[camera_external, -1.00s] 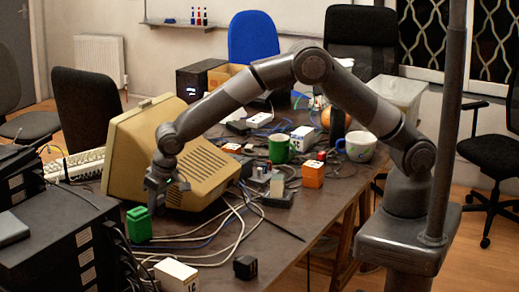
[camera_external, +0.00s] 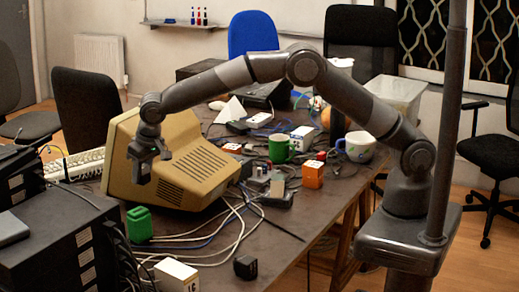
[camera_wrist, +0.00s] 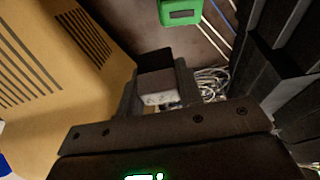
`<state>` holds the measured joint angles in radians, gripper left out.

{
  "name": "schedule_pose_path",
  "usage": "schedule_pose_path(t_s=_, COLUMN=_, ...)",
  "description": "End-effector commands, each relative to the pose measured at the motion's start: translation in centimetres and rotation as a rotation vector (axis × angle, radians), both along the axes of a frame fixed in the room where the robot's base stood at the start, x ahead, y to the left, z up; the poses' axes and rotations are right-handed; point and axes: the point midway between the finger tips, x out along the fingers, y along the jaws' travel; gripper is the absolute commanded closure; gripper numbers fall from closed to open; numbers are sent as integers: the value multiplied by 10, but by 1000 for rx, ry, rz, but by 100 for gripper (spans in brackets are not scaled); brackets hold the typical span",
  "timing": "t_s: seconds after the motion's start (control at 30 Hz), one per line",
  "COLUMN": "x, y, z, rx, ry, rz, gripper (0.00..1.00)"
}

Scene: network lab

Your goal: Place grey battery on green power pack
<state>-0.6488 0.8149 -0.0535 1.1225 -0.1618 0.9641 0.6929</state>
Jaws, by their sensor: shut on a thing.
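The green power pack (camera_external: 139,224) stands on the table at the front left, beside the beige monitor. Its green body also shows at the top of the wrist view (camera_wrist: 180,12). My gripper (camera_external: 141,178) is in front of the monitor, above the power pack and apart from it. In the wrist view, it is shut on the grey battery (camera_wrist: 157,83), a small block with a dark side and a paler end. The battery is hard to make out in the external view.
The beige monitor (camera_external: 182,160) is right behind my gripper. Black equipment (camera_external: 58,245) stands at the left, close to the power pack. Cables (camera_external: 215,232) run beside the pack. A white box (camera_external: 176,275) and a small black block (camera_external: 245,267) lie nearer the front.

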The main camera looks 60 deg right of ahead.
Motion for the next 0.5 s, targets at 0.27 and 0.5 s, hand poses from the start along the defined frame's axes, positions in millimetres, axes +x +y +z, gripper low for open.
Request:
schedule_pose_path(t_s=0.27, x=-2, y=39, z=-24, rx=0, ry=0, rz=0, gripper=92)
schedule_pose_path(t_s=0.5, x=-2, y=42, z=-44, rx=-1, ry=2, rz=0, gripper=92)
